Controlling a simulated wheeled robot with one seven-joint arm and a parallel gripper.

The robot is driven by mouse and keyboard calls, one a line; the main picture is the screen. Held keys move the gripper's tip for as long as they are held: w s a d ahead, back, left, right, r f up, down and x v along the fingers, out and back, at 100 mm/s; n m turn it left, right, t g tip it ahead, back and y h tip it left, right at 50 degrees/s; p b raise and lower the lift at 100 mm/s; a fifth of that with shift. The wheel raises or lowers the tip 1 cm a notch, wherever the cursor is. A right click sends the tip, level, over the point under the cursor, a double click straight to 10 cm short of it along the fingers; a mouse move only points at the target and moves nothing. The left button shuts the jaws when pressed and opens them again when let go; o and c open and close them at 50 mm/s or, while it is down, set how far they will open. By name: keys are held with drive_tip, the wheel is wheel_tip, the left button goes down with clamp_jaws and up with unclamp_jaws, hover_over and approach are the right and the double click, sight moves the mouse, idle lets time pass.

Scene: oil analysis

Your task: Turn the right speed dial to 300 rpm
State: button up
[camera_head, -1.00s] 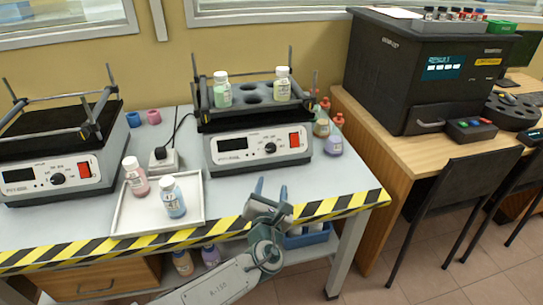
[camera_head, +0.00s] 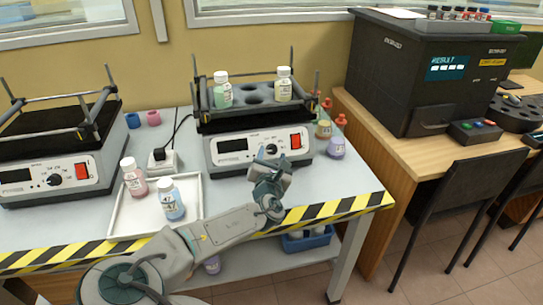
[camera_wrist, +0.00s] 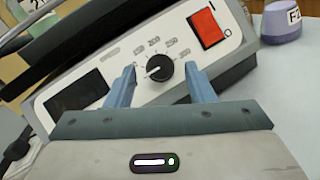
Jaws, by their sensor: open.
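The right speed dial (camera_wrist: 160,67) is a round black knob with a white mark, on the sloped front of the right shaker (camera_head: 226,164). In the wrist view its mark points left. My gripper (camera_head: 272,157) is open in front of that panel. In the wrist view its two blue fingers (camera_wrist: 160,78) stand left and right of the dial, with a gap on each side. In the head view the gripper partly hides the dial.
The dark display (camera_wrist: 77,92) lies left of the dial and the red switch (camera_wrist: 207,27) right of it. Bottles stand in the shaker's rack above. A white tray (camera_head: 128,218) with two bottles lies to the left.

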drive_tip(key=shift+w, duration=0.55)
drive_tip(key=c, duration=1)
drive_tip(key=shift+o, duration=0.2)
